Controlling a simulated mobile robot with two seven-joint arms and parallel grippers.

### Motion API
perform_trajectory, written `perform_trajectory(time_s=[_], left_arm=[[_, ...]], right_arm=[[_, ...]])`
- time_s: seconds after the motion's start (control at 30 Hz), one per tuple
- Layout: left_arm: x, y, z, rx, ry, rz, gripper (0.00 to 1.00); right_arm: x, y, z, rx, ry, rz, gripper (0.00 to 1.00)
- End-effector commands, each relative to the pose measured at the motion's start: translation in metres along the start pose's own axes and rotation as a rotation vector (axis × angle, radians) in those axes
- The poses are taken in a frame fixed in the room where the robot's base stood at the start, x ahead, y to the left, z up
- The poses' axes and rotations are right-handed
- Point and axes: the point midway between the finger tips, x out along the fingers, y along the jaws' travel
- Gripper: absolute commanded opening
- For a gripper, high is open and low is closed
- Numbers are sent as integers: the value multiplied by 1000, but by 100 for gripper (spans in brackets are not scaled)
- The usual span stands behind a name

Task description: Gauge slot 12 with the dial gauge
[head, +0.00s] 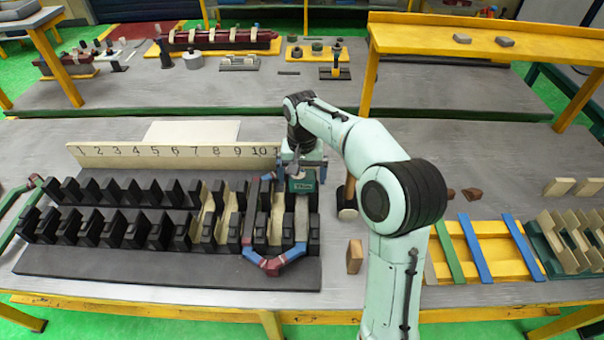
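The black slotted stator block (160,270) lies at the front left, with two rows of black teeth. A cream number board (130,155) stands behind it; the numbers 1 to 10 show, and those further right are hidden by my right arm. My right gripper (302,184) is over the block's right end, where the last slots are. A dark green part with pale lettering shows at the gripper; I cannot tell whether it is the dial gauge. The fingertips are not clear. A greyish strip (302,215) shows below it. My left gripper is not in view.
A red and blue coil (272,266) sits around teeth near the block's right end. Cream liners (228,210) stand in several slots. A mallet-like tool (347,212) and a brown block (355,257) lie to the right. A yellow rack (490,262) and a yellow shelf (480,38) are further right.

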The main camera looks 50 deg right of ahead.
Motion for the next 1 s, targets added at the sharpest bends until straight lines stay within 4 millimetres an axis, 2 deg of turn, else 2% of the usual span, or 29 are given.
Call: perform_trajectory(time_s=[0.27,0.37,0.7,0.83,1.0], left_arm=[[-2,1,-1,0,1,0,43],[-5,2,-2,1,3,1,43],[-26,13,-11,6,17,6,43],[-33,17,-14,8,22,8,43],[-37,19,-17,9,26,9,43]], right_arm=[[-7,0,-1,0,2,-1,100],[-22,-1,-1,0,4,-2,100],[-100,-1,-1,0,5,-4,100],[-120,-1,-1,1,3,-2,100],[-133,0,0,0,1,0,100]])
